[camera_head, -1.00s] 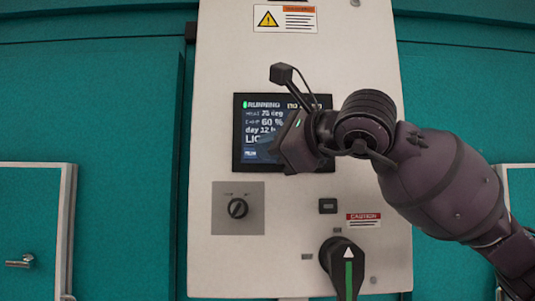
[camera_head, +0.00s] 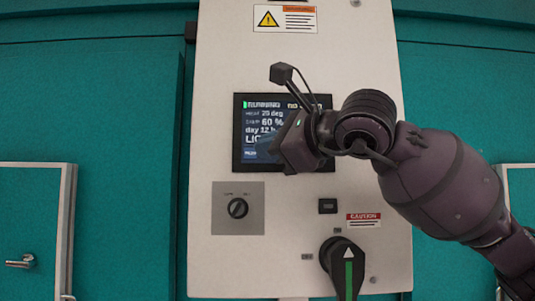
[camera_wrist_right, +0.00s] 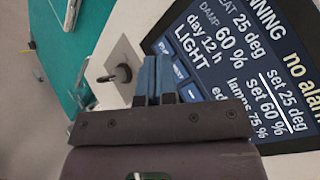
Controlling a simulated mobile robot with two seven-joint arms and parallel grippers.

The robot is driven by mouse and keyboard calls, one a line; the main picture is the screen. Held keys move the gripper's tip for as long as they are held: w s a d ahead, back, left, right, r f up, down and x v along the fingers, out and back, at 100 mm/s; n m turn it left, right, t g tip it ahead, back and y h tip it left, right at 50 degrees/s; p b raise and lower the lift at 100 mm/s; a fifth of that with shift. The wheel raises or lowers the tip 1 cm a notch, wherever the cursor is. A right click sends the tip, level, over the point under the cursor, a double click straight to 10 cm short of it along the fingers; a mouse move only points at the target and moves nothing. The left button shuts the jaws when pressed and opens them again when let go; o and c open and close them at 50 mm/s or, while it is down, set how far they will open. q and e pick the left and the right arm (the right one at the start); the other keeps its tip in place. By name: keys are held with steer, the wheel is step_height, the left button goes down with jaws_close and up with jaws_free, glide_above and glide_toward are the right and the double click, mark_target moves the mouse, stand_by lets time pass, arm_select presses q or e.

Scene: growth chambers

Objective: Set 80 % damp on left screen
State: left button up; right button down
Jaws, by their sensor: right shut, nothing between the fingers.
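A dark screen (camera_head: 250,128) is set in a pale panel; only this one screen is in view. In the right wrist view the screen (camera_wrist_right: 235,62) is close and tilted, reading HEAT 25 deg, set 25 deg, DAMP 60 %, set 60 %, day 12 h, LIGHT and lamps 75 %. A white line runs by the set values. Small blue buttons line the screen's edge near the fingers. My right gripper (camera_head: 272,149) is in front of the screen's lower part, hiding some of it. In the wrist view its blue fingers (camera_wrist_right: 155,70) are together and empty; I cannot tell whether they touch. My left gripper is not in view.
Below the screen are a small black knob (camera_head: 238,208) on a grey plate, a small dark button (camera_head: 327,206) and a large black rotary handle (camera_head: 342,265) with a green stripe. Teal doors (camera_head: 95,110) flank the panel. Free room lies left of the screen.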

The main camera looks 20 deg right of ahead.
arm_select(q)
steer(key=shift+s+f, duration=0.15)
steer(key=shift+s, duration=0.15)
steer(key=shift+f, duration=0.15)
arm_select(e)
steer(key=shift+w, duration=0.15)
steer(key=shift+w+d, duration=0.1)
steer(key=shift+w, duration=0.15)
arm_select(q)
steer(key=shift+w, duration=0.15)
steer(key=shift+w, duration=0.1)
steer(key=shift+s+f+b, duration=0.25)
steer(key=shift+b, duration=0.1)
arm_select(e)
steer(key=shift+w+d, duration=0.1)
steer(key=shift+w, duration=0.2)
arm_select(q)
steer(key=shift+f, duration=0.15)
arm_select(e)
steer(key=shift+s, duration=0.15)
steer(key=shift+s+f+b, duration=0.1)
steer(key=shift+s+b, duration=0.2)
steer(key=shift+b, duration=0.1)
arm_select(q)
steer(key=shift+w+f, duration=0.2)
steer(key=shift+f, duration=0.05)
arm_select(e)
steer(key=shift+s+a, duration=0.2)
steer(key=shift+s, duration=0.05)
